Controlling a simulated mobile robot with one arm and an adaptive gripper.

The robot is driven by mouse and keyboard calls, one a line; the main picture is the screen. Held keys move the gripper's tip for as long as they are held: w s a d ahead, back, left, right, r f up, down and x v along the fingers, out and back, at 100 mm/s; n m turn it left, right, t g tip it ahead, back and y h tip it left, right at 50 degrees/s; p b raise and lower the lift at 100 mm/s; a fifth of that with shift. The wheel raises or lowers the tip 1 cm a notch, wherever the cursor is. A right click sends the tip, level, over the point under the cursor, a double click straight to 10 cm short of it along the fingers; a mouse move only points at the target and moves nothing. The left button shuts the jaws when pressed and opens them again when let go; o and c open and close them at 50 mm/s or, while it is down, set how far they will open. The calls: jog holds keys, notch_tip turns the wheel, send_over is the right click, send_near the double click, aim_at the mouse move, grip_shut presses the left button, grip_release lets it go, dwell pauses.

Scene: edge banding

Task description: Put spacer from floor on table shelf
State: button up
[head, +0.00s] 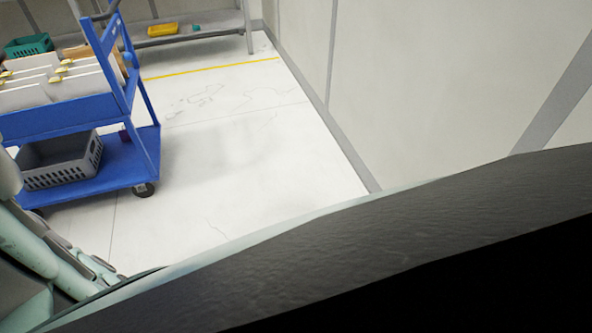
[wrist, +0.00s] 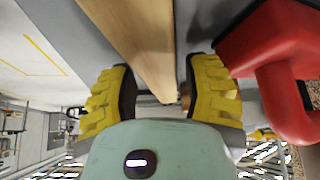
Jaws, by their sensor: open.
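My gripper (wrist: 161,88) shows in the wrist view with its two yellow, black-padded fingers spread wide apart. A long pale wooden strip (wrist: 138,38) runs from the top edge of the wrist view down to the gap between the fingers. Neither finger is seen closed on it, and I cannot tell whether it is the spacer or part of some furniture. I cannot make out a spacer for certain in either view. In the head view, a low grey table shelf (head: 205,36) stands at the far wall.
A red object (wrist: 280,60) is close to the right finger in the wrist view. In the head view, a blue trolley (head: 130,165) carries panels and a grey crate (head: 55,172). A yellow bin (head: 161,30) is on the far shelf. The white floor (head: 240,150) between is clear.

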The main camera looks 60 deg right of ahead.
jog(key=shift+a+f, duration=0.3)
jog(key=shift+f, duration=0.15)
jog(key=shift+o, duration=0.2)
jog(key=shift+w+d, duration=0.1)
grip_shut()
